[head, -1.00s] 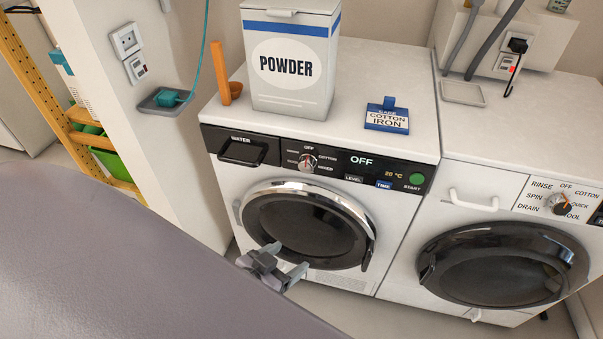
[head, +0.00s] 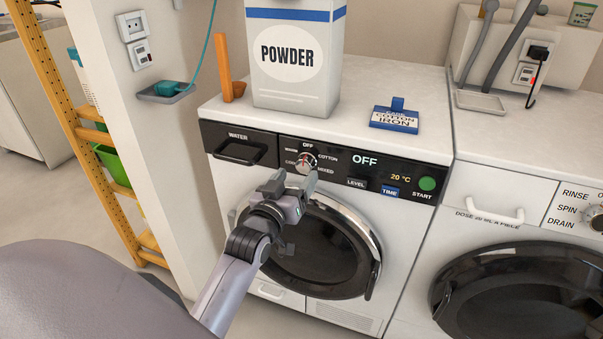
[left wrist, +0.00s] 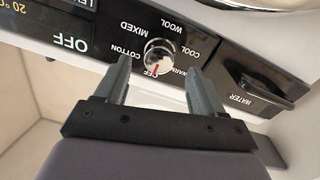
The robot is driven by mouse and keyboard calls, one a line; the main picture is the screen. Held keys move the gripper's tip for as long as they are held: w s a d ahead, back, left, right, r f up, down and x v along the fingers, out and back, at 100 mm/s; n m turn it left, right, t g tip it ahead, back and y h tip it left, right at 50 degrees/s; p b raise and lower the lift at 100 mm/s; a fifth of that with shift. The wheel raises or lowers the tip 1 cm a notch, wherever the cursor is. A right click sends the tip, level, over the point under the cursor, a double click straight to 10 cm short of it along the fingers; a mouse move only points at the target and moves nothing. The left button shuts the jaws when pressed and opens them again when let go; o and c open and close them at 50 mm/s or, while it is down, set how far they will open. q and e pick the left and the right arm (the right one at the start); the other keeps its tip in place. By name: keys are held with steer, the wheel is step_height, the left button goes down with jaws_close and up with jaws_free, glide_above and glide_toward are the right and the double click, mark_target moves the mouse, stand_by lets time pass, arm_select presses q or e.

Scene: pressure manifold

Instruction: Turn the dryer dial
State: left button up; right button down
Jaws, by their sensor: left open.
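The dryer (head: 225,195) is the left machine, with a black panel along its top front. Its dial (head: 306,161) is a small silver knob with a red pointer, ringed by labels such as OFF, COTTON and MIXED. In the left wrist view the dial (left wrist: 159,56) appears upside down, its red mark at OFF. My left gripper (head: 290,184) is open and empty, just below and in front of the dial. In the left wrist view its two fingers (left wrist: 160,75) lie on either side of the dial's lower picture edge, with no clear contact. My right gripper is not seen.
A POWDER box (head: 292,60), an orange scoop (head: 231,70) and a blue COTTON IRON sign (head: 394,118) stand on the dryer top. The WATER drawer handle (head: 240,151) is left of the dial. A washer (head: 480,210) stands to the right.

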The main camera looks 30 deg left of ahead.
mark_target(303, 168)
arm_select(q)
steer(key=shift+b+x, duration=0.3)
steer(key=shift+x, duration=1.7)
steer(key=c, duration=1.1)
